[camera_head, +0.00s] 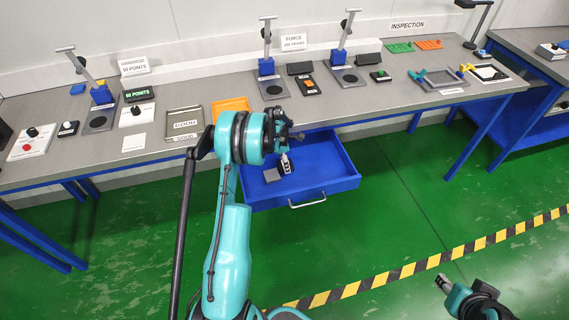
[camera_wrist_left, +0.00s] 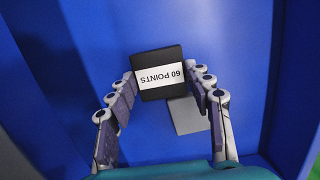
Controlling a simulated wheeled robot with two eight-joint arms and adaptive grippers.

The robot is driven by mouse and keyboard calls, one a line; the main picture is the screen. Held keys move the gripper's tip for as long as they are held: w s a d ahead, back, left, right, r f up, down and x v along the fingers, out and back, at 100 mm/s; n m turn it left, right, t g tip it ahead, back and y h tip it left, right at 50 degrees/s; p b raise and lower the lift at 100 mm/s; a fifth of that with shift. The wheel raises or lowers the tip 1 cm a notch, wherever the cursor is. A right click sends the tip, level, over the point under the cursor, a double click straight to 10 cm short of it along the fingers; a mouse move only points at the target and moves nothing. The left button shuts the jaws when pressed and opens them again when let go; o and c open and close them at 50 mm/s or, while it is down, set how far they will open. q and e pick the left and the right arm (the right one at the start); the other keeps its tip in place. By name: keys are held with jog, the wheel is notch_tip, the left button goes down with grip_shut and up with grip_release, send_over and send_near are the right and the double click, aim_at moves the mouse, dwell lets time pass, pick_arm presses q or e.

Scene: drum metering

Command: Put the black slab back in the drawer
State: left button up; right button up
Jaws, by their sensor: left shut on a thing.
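The black slab (camera_wrist_left: 160,58) has a white label reading "60 POINTS". In the left wrist view it sits between the fingertips of my left gripper (camera_wrist_left: 163,88), which is shut on it. In the head view my left gripper (camera_head: 285,164) is over the open blue drawer (camera_head: 322,186), and the slab is mostly hidden by the gripper. Whether the slab touches the drawer floor cannot be told. A grey slab (camera_wrist_left: 187,115) lies in the drawer, partly behind the black one. My right gripper (camera_head: 443,284) is away over the floor at the lower right, its jaws too small to judge.
The drawer hangs out below the workbench (camera_head: 185,94), with a metal handle (camera_head: 308,203) at its front. An orange tray (camera_head: 231,106) and a grey "GOOD" tray (camera_head: 184,123) stand on the bench above. The drawer's right part is bare.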

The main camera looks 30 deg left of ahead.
pick_arm(q)
jog(key=shift+f, duration=0.2)
jog(key=o, duration=1)
jog(key=shift+c, duration=0.2)
jog(key=shift+r, duration=0.1)
